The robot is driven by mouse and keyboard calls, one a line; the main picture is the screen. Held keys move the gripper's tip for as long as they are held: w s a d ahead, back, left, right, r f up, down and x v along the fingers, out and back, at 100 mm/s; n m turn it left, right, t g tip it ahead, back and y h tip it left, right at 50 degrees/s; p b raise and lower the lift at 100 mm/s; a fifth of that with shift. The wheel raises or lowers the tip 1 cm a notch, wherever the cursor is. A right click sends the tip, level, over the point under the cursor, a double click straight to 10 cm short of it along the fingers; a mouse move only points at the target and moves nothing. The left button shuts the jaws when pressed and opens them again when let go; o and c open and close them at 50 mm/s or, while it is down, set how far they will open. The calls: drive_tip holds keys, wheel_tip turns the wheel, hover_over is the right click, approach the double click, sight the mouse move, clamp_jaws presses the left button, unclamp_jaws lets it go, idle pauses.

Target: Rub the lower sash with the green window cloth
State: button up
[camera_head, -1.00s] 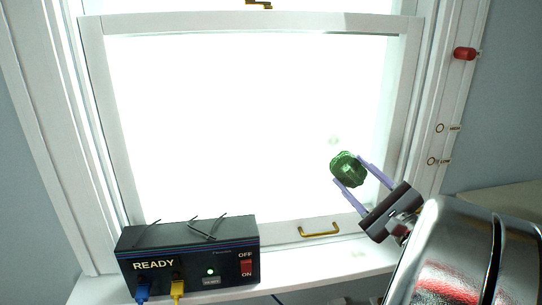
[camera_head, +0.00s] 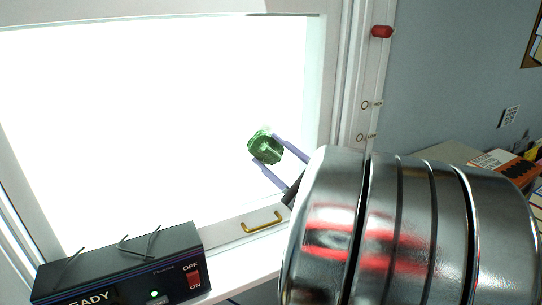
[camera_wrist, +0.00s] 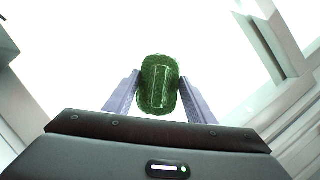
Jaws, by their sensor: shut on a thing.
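The green window cloth (camera_head: 266,147) is a crumpled bundle between the fingertips of my gripper (camera_head: 268,155). In the wrist view the cloth (camera_wrist: 159,86) sits between the two lavender fingers of my gripper (camera_wrist: 158,90), which are shut on it. The lower sash (camera_head: 150,110) is a white frame around a bright pane, with a brass handle (camera_head: 261,222) on its bottom rail. The cloth is in front of the pane's lower right part. I cannot tell whether it touches the glass.
A black box with READY lettering and a red switch (camera_head: 120,268) stands on the sill at lower left, with thin black wires on top. A red knob (camera_head: 382,32) is on the right window frame. A desk with papers (camera_head: 497,160) is at the right.

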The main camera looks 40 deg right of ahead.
drive_tip(key=shift+w+d, duration=0.25)
drive_tip(key=shift+w, duration=0.65)
drive_tip(key=shift+w+d, duration=0.3)
drive_tip(key=shift+w, duration=0.6)
drive_tip(key=shift+w+d, duration=0.25)
drive_tip(key=shift+w, duration=0.65)
drive_tip(key=shift+w+d, duration=0.25)
drive_tip(key=shift+w, duration=0.7)
drive_tip(key=shift+d, duration=0.1)
drive_tip(key=shift+s+d, duration=0.3)
drive_tip(key=shift+d, duration=0.55)
drive_tip(key=shift+s+d, duration=0.3)
drive_tip(key=shift+d, duration=0.5)
drive_tip(key=shift+s+d, duration=0.2)
drive_tip(key=shift+d, duration=0.75)
drive_tip(key=shift+s+d, duration=0.2)
drive_tip(key=shift+d, duration=0.7)
drive_tip(key=shift+s+d, duration=0.3)
drive_tip(key=shift+d, duration=0.55)
drive_tip(key=shift+s+d, duration=0.3)
drive_tip(key=shift+d, duration=0.55)
drive_tip(key=shift+w, duration=0.15)
